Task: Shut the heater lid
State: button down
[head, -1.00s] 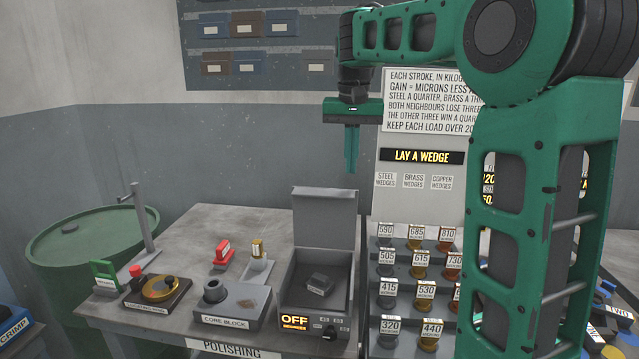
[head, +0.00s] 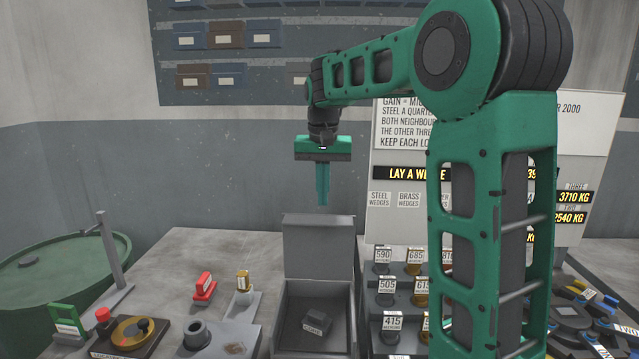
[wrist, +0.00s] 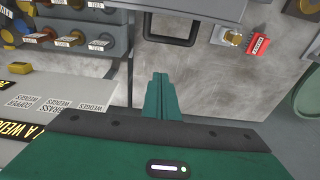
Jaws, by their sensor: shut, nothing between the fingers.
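The heater is a grey box (head: 281,331) on the bench, with its lid (head: 318,247) standing upright at the back edge. A dark block marked CORE (head: 317,322) lies inside the open box. My gripper (head: 322,203) points down, its green fingers together and empty. In the head view its tips are just above the lid's top edge; I cannot tell the exact depth gap.
A board of wedges on labelled posts (head: 387,287) stands right of the heater. A green drum (head: 60,270) is at far left.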

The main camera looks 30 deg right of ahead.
jog(key=shift+s+a+f, duration=0.55)
jog(key=shift+s+f, duration=0.15)
jog(key=shift+s, duration=0.05)
jog(key=shift+s+a+f, duration=0.5)
jog(key=shift+s+f, duration=0.2)
jog(key=shift+s, duration=0.05)
jog(key=shift+a, duration=0.1)
